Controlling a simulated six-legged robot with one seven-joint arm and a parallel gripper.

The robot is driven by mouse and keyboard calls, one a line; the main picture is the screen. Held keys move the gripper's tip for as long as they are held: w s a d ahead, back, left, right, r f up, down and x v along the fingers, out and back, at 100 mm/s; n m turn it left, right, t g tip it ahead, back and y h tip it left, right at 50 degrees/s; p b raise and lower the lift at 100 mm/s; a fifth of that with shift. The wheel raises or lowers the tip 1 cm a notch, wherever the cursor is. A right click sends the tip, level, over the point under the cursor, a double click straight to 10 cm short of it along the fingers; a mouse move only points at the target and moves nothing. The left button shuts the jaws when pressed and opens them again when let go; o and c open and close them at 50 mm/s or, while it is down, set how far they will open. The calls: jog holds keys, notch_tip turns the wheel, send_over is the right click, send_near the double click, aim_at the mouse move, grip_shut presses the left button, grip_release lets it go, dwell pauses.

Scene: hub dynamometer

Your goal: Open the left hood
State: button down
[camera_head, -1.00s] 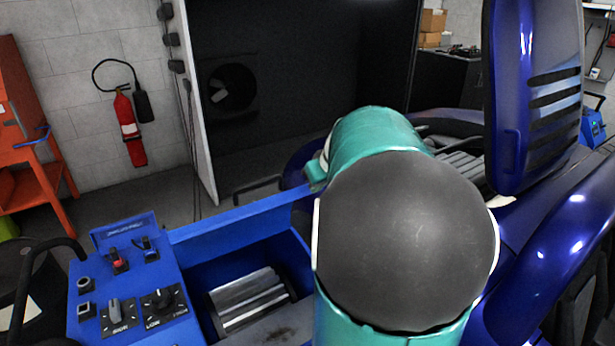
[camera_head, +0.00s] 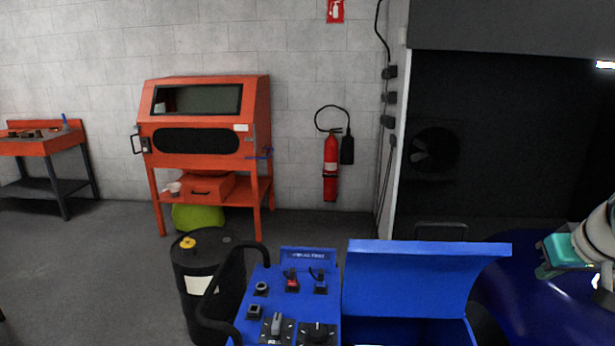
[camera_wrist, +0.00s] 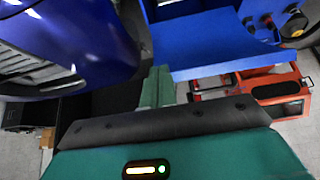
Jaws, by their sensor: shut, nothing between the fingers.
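A glossy dark blue vehicle body (camera_head: 515,290) is at the lower right of the head view, partly behind my arm. In the wrist view, a glossy dark blue panel with dark slots (camera_wrist: 85,45) fills the upper left. I cannot tell whether this panel is the left hood. My gripper (camera_wrist: 157,88) is shut and empty in the wrist view, with its fingers beside the panel's right side and apart from a blue sheet panel (camera_wrist: 205,45). In the head view, only teal and white parts of my arm show at the right edge.
A blue control console (camera_head: 290,290) stands front centre, beside the upright blue sheet panel (camera_head: 420,275). A black drum (camera_head: 225,300) is left of it. An orange cabinet (camera_head: 200,118) and a red fire extinguisher (camera_head: 330,160) are by the back wall.

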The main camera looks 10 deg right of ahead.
jog(key=w+a+f+n+y, duration=0.1)
jog(key=a+f, duration=0.2)
jog(key=a, duration=1.8)
jog(key=s+a+f+n, duration=0.1)
jog(key=s+a+f, duration=0.2)
jog(key=a, duration=0.4)
jog(key=s+a+f, duration=0.3)
jog(key=s+a, duration=0.1)
jog(key=a, duration=0.2)
jog(key=shift+a+f+n+g+y, duration=0.15)
jog(key=shift+a+n+g+y, duration=0.15)
jog(key=shift+a+n+g, duration=0.1)
